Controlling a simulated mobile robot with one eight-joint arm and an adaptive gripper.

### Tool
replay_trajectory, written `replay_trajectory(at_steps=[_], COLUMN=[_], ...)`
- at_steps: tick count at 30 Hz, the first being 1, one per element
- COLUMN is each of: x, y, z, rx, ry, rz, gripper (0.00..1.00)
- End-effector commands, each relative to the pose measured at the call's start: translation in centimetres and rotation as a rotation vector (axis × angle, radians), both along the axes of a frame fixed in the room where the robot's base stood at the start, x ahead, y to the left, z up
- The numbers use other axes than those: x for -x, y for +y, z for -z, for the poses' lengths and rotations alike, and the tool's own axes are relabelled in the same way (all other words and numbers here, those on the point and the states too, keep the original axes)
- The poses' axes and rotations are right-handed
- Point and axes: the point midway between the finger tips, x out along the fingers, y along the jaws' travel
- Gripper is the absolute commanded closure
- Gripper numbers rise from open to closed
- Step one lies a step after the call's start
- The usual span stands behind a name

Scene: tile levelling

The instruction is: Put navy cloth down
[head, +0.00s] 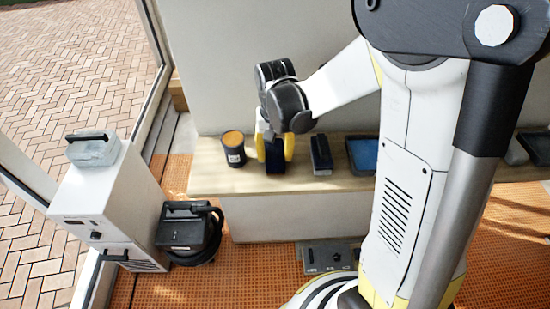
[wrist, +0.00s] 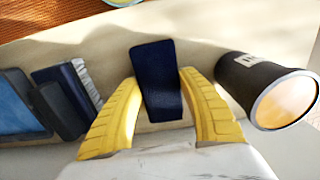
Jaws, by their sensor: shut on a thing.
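The navy cloth (wrist: 157,75) is a dark blue, flat folded strip between the yellow fingers of my gripper (wrist: 160,105) in the wrist view. My gripper is shut on it. In the head view my gripper (head: 275,148) points down over the wooden bench, and the navy cloth (head: 275,160) shows between and below the fingertips, at the bench top. I cannot tell whether its lower end touches the wood.
On the wooden bench (head: 215,182), a dark cup (head: 234,150) with an orange top stands close left of my gripper. A dark brush-like block (head: 321,156) and a blue tray (head: 362,154) lie to the right. A white cabinet (head: 112,205) and a black case (head: 186,228) stand at left.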

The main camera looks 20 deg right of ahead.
Motion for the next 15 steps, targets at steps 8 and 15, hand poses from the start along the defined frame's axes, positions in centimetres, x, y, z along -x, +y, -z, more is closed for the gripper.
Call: replay_trajectory(at_steps=[8, 15], x=[0.0, -0.01], y=[-0.03, -0.03], z=[0.81, 0.78], rx=[0.0, 0.0], ry=[0.0, 0.0], rz=[0.0, 0.0], gripper=[0.43, 0.32])
